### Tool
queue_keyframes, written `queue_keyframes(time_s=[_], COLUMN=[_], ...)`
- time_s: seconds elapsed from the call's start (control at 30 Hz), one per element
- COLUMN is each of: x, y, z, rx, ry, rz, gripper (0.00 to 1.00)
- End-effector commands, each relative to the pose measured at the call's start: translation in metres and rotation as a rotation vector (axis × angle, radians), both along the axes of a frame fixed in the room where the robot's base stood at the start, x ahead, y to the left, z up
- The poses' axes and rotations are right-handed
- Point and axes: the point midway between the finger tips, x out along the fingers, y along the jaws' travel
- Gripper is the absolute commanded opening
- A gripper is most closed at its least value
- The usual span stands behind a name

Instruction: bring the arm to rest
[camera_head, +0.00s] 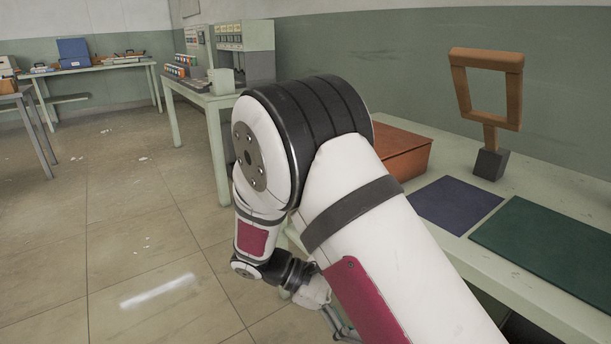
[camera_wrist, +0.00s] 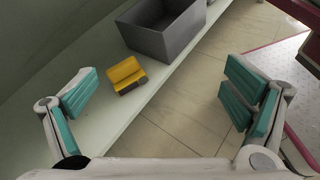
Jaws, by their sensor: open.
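My gripper (camera_wrist: 160,112) is open and empty in the wrist view, its teal-padded fingers wide apart at the left and right. Between them, beyond the fingertips, a pale shelf or table edge and tiled floor show. In the head view my white and black arm is bent at the elbow in the foreground, its forearm hanging down. Only a small part of my gripper (camera_head: 338,322) shows there, low in the picture and partly hidden by my arm.
A yellow block (camera_wrist: 126,74) and a grey bin (camera_wrist: 165,30) sit on the pale surface. In the head view, a table holds an orange-brown box (camera_head: 405,152), a wooden frame on a stand (camera_head: 487,90), a dark blue mat (camera_head: 455,203) and a green mat (camera_head: 550,245). Open floor lies left.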

Motion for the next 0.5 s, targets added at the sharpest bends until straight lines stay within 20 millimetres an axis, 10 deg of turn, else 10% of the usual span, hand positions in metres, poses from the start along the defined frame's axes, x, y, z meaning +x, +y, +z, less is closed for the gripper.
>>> queue_keyframes(time_s=[0.5], x=[-0.08], y=[-0.062], z=[0.129], rx=[0.358], ry=[-0.276], rz=[-0.431], gripper=[0.95])
